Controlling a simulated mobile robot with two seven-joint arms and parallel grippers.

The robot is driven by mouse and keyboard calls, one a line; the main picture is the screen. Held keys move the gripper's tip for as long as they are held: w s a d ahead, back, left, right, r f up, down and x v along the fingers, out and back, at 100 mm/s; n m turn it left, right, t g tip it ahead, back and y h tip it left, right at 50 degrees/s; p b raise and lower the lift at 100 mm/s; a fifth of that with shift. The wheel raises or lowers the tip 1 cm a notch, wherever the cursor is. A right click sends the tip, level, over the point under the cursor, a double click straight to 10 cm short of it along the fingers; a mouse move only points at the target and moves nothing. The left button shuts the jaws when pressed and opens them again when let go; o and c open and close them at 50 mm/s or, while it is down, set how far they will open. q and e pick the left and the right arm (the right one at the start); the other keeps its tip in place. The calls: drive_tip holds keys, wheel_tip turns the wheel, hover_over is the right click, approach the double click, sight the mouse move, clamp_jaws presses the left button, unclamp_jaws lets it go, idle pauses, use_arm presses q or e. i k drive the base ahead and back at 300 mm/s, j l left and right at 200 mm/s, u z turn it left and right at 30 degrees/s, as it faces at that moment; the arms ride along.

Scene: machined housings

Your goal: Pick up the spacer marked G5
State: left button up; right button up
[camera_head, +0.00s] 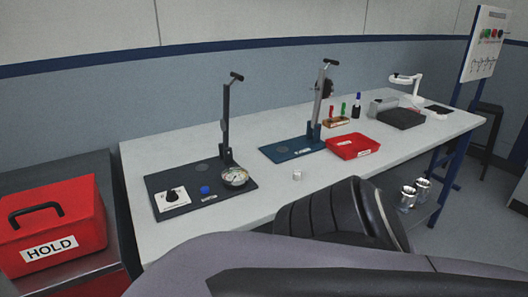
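A small pale cylinder (297,175) stands alone on the white bench near its front edge, between the two fixture plates. It may be a spacer, but it is too small to read any marking, so I cannot tell whether it is G5. No G5 label is legible anywhere in the head view. Neither of my grippers can be made out in this view. A large grey-purple shape fills the bottom right, and a dark ribbed shape in front of the bench hides part of its front edge.
The white bench (255,205) carries a black fixture plate (230,199), a blue one (277,151), a red tray (353,146), markers and a lamp (404,79). A red HOLD box (50,226) stands at left. Metal cylinders (408,198) sit below the bench.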

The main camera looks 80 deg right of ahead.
sight(297, 174)
drive_tip(key=z, duration=2.7)
